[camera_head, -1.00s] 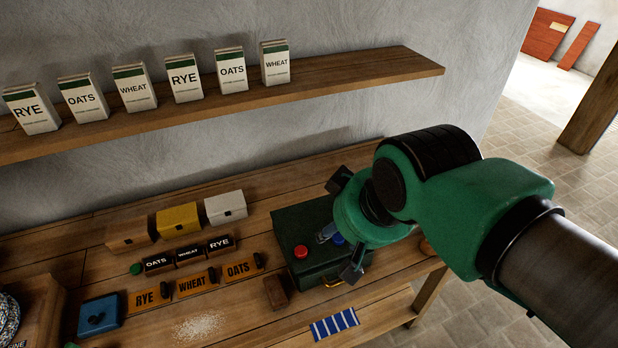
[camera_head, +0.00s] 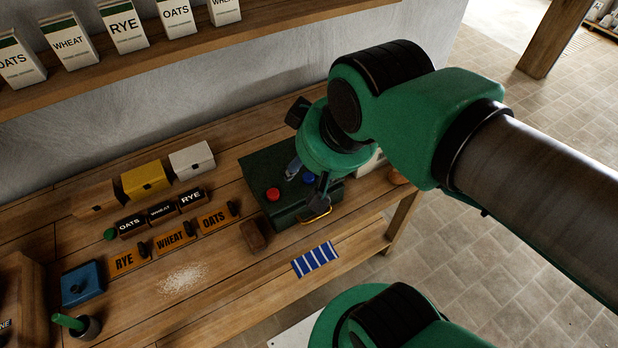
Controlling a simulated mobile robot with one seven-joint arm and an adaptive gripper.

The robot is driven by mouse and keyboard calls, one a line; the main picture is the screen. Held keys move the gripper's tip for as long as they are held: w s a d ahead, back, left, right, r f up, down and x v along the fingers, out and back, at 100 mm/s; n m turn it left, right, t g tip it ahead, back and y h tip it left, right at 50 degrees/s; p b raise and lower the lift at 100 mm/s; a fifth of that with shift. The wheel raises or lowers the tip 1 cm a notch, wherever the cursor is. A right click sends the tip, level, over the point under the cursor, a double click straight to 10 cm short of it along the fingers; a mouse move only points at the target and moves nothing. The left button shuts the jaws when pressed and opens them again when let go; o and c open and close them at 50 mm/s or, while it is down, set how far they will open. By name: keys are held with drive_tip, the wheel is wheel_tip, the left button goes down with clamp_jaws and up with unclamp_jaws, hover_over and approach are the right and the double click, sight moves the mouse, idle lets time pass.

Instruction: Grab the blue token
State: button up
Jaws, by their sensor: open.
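The blue token (camera_head: 309,178) is a small round piece on the top of a dark green box (camera_head: 259,165) on the wooden bench. A red token (camera_head: 272,194) sits on the same box, to its left. My gripper (camera_head: 305,160) is above the box with its dark fingers spread wide, one towards the back and one towards the front. The blue token shows below the wrist, between the fingers, and is partly hidden. I see nothing held, and I cannot tell the exact height of the fingertips above the token.
A small brown block (camera_head: 253,236) and a blue-and-white striped cloth (camera_head: 315,260) lie in front of the box. Labelled tags (camera_head: 172,238), dark rolls (camera_head: 162,211) and a blue box (camera_head: 82,284) stand to the left. A shelf (camera_head: 190,50) with grain packets runs above.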

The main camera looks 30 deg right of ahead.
drive_tip(key=shift+c, duration=1)
drive_tip(key=w+d+f+n+g+p, duration=0.1)
drive_tip(key=w+d+f+g+p, duration=0.1)
drive_tip(key=w+d+f+p, duration=0.2)
drive_tip(key=w+d+f+n+g+p, duration=0.2)
drive_tip(key=w+d+f+g+p, duration=0.1)
drive_tip(key=w+f, duration=0.6)
drive_tip(key=w+d+p, duration=0.1)
drive_tip(key=w+d, duration=0.1)
drive_tip(key=w, duration=0.2)
drive_tip(key=shift+d+f+g, duration=0.3)
drive_tip(key=shift+d+f, duration=0.1)
drive_tip(key=shift+f, duration=0.1)
